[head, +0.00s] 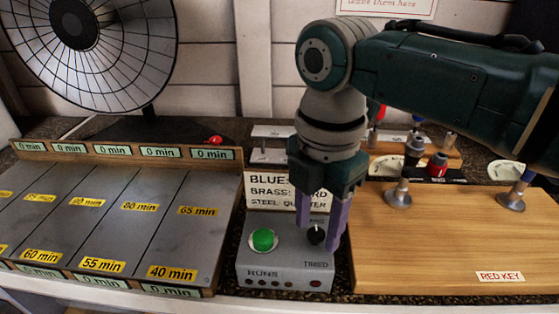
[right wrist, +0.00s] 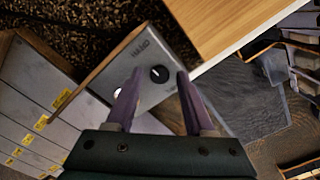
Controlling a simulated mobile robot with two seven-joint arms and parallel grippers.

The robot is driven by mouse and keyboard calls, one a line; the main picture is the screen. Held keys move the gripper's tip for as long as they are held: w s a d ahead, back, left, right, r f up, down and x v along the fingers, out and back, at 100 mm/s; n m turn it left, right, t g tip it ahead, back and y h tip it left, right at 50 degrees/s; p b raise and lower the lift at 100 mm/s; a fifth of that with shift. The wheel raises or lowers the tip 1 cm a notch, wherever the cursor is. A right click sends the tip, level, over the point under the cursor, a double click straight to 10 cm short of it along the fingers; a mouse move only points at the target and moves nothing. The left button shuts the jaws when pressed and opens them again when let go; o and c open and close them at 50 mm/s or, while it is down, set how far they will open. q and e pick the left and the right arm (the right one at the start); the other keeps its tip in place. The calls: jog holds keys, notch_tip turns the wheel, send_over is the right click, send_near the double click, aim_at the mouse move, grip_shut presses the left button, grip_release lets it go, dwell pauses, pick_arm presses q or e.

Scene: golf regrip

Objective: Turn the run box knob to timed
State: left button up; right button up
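The run box (head: 290,268) is a grey box at the front centre with a round green button (head: 264,239) on its left and a black knob (head: 316,235) on its right. The word TIMED is printed in front of the knob. A small pale mark shows on the knob (right wrist: 159,74) in the right wrist view. My right gripper (head: 319,243) points down over the box, its purple fingers apart, one on each side of the knob. The right wrist view shows a gap between knob and fingers. My left gripper is not in view.
A lettered sign (head: 268,193) stands behind the box. A grey slatted rack (head: 150,215) with minute labels is at left, and a wooden board (head: 440,240) marked RED KEY is close at right. A round wire fan-like disc (head: 130,50) stands at back left.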

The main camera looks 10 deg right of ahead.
grip_shut()
dwell(0.5)
